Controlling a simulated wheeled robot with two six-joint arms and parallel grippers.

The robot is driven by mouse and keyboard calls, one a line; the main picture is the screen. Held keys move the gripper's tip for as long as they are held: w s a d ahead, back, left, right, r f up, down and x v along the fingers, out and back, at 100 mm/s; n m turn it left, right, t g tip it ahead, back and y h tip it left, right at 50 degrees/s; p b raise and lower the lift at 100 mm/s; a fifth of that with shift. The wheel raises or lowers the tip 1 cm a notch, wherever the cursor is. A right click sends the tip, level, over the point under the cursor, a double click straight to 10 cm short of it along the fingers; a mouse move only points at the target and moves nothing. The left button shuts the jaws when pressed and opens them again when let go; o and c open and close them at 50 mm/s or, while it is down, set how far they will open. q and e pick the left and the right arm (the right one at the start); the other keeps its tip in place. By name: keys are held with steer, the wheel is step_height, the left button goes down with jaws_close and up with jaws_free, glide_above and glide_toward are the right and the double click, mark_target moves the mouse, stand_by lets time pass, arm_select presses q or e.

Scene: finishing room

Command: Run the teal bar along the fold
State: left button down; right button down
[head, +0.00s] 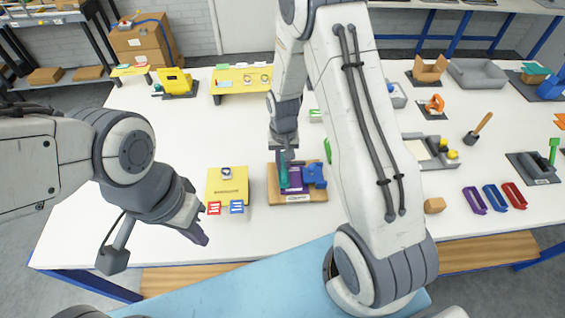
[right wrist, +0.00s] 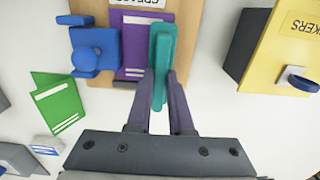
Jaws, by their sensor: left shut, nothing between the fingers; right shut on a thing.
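My right gripper (head: 285,153) is shut on the teal bar (right wrist: 161,55), which also shows in the head view (head: 283,172). The bar is over the edge of the purple card (right wrist: 137,42), at the card's left in the head view (head: 298,180). Whether the bar presses on the card I cannot tell. The card lies on a wooden board (right wrist: 188,40) with a "CREASE" label. A blue clamp-like block (right wrist: 94,50) stands at the card's other side, on the board. My left gripper (head: 199,229) is shut and empty, left of the board and apart from it.
A green folded card (right wrist: 58,105) stands near the board. Purple, blue and red frame-shaped pieces (head: 490,198) lie at the right. The table's front left is clear.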

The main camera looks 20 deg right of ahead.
steer(key=shift+r+p, duration=2.1)
steer(key=shift+r, duration=0.85)
steer(key=shift+f, duration=0.1)
